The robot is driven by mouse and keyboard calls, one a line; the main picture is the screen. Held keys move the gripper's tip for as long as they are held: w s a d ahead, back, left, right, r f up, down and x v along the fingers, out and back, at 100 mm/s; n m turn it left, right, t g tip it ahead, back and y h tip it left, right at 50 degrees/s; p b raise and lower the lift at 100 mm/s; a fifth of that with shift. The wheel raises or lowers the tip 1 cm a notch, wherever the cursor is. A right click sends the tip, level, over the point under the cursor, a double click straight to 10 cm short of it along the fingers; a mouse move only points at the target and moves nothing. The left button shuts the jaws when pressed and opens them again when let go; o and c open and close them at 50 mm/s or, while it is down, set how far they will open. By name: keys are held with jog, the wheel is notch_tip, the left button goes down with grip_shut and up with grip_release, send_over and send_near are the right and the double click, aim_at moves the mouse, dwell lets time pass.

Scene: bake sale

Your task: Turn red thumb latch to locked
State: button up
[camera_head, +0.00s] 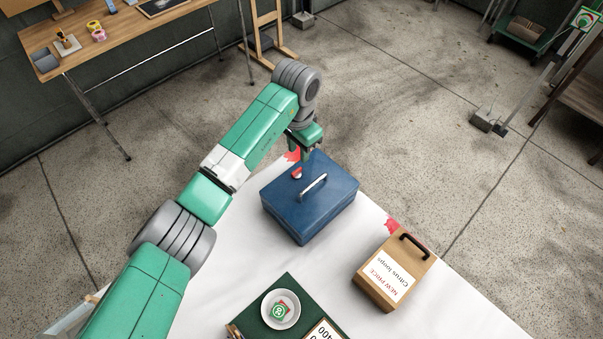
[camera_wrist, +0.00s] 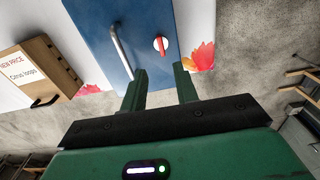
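A blue cash box (camera_head: 310,208) stands on the white-covered table, with a metal handle (camera_head: 313,187) on its lid. The red thumb latch (camera_head: 297,172) sits on a white round plate on the lid, near the handle. In the wrist view the red latch (camera_wrist: 161,46) lies nearly along the handle (camera_wrist: 121,50) direction, on the blue lid (camera_wrist: 95,22). My gripper (camera_head: 307,153) is at the box's far edge, apart from the latch. In the wrist view its two green fingers (camera_wrist: 161,80) are spread with nothing between them, just short of the latch.
A wooden box with a "Citrus loops" card (camera_head: 387,283) stands right of the cash box. A green tray (camera_head: 258,312) with a white bowl (camera_head: 290,318) is at the front.

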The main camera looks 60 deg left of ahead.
aim_at(296, 170)
jog(key=shift+s+a+f, duration=0.2)
jog(key=shift+s, duration=0.2)
notch_tip(296, 170, down, 8)
jog(key=shift+d+r+b, duration=0.1)
jog(key=shift+b, duration=1.1)
jog(key=shift+w, duration=0.1)
grip_shut()
